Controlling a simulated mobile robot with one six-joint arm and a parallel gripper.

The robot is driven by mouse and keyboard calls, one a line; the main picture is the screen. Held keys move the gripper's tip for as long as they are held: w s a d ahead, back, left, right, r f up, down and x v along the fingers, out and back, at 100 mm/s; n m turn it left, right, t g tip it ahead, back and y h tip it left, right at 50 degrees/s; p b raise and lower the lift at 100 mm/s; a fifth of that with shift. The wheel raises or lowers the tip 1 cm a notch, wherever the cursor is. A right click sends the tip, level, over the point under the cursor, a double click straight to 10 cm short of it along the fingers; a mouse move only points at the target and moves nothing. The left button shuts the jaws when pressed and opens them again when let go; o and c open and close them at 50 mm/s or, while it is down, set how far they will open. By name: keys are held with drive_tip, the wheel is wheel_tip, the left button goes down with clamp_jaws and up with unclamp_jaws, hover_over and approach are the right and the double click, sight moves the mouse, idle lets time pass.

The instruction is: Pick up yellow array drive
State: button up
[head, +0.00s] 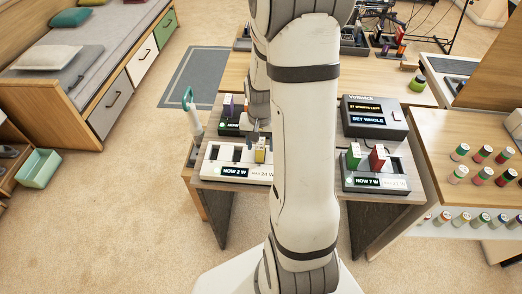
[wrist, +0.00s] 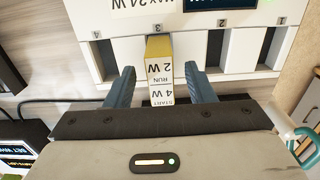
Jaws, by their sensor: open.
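The yellow array drive (head: 260,150) stands in the white docking unit (head: 208,167) on the desk, partly hidden by my arm in the head view. In the wrist view the yellow drive (wrist: 160,70) sits at slot 3, and its label reads "START 4 W, RUN 2 W" upside down. My gripper (wrist: 161,88) is open, with one blue-grey finger on each side of the drive and small gaps between. In the head view my gripper (head: 258,138) shows small at the drive. The other visible slots of the white unit (wrist: 185,52) look empty.
A dark unit (head: 375,184) with green (head: 354,155) and red (head: 378,157) drives is right of my arm. A "SET WHOLE" box (head: 375,117) stands behind it. A purple drive (head: 231,106) is behind the white unit, and a teal-handled object (head: 192,110) is at its left.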

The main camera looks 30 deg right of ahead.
drive_tip(key=shift+f, duration=0.95)
drive_tip(key=c, duration=1.1)
